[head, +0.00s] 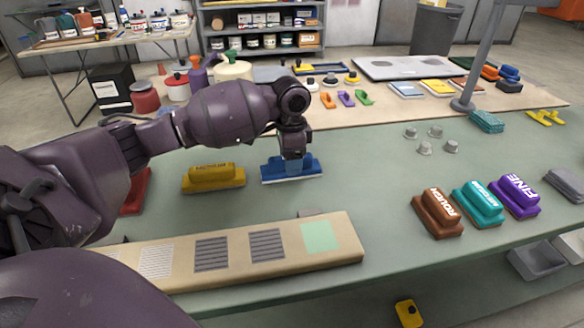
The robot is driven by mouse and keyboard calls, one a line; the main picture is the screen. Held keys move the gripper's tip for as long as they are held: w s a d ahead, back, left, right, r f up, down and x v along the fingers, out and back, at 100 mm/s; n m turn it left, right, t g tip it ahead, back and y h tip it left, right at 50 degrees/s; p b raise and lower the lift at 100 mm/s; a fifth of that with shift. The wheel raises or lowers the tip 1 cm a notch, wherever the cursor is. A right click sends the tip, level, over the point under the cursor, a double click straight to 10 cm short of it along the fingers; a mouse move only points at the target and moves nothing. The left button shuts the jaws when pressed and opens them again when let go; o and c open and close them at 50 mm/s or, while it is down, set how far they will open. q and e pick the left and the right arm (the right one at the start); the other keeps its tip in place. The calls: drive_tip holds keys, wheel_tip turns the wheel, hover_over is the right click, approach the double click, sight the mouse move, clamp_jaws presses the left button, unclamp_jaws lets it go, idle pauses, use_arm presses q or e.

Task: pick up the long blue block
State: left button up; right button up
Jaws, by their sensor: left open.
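The long blue block (308,168) lies on the green work table (370,185), left of the middle in the head view. It has a blue handle on a wider base with a pale lower edge. My left gripper (293,155) points down right over the middle of the block. It is open, and its fingers hide part of the block's top. I cannot tell whether the fingers touch the block. My right gripper is not in view.
A yellow block (213,177) lies left of the blue one, and a red block (136,191) partly shows behind my arm. A long board with patches (335,257) lies in front. Brown (437,213), teal (478,204) and purple (515,196) blocks lie right. A post (480,60) stands behind.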

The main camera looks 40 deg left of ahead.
use_arm(q)
drive_tip(key=shift+r, duration=0.1)
drive_tip(key=shift+c, duration=1.3)
drive_tip(key=c, duration=0.5)
drive_tip(key=shift+c, duration=1.6)
drive_tip(key=shift+r, duration=0.6)
wheel_tip(320, 180, up, 19)
drive_tip(key=p, duration=0.4)
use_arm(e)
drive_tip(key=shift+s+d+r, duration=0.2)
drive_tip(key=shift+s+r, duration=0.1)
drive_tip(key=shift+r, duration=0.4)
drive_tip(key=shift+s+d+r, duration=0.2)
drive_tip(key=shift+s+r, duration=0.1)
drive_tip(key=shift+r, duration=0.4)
